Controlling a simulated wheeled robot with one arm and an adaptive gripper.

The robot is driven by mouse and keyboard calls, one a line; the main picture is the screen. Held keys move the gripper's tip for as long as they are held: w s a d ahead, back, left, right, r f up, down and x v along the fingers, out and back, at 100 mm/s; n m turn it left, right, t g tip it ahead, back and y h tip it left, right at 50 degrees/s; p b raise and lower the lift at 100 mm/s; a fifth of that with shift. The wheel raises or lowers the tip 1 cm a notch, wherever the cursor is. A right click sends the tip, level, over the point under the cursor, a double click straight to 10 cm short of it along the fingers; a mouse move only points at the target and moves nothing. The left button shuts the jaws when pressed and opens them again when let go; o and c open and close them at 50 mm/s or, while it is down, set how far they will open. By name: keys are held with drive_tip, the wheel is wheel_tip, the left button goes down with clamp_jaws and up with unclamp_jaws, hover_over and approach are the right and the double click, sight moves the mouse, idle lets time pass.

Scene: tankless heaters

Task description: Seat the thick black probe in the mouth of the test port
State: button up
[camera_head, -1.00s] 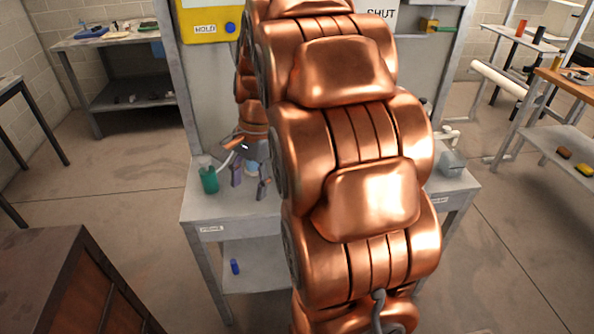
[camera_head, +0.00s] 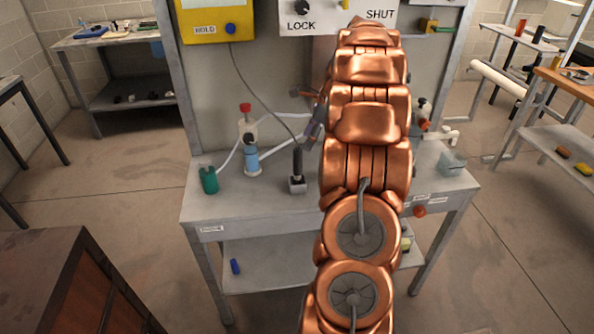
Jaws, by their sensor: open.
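The thick black probe (camera_head: 298,163) stands upright on the bench, its lower end at a small grey block (camera_head: 297,187). A thin cable runs from its top up to the yellow box. I cannot tell whether this block is the test port or how deep the probe sits. My gripper (camera_head: 313,124) is open, just above and right of the probe and apart from it. It is partly hidden by my copper arm, which also covers the bench's middle right.
The yellow box (camera_head: 213,22) is above. A grey block (camera_head: 452,163) sits at the bench's right end. The bench's front left is clear.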

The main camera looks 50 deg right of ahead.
sight(295, 164)
drive_tip(key=p+x, duration=0.2)
drive_tip(key=x, duration=0.9)
drive_tip(key=shift+s, duration=0.1)
clamp_jaws()
idle(0.3)
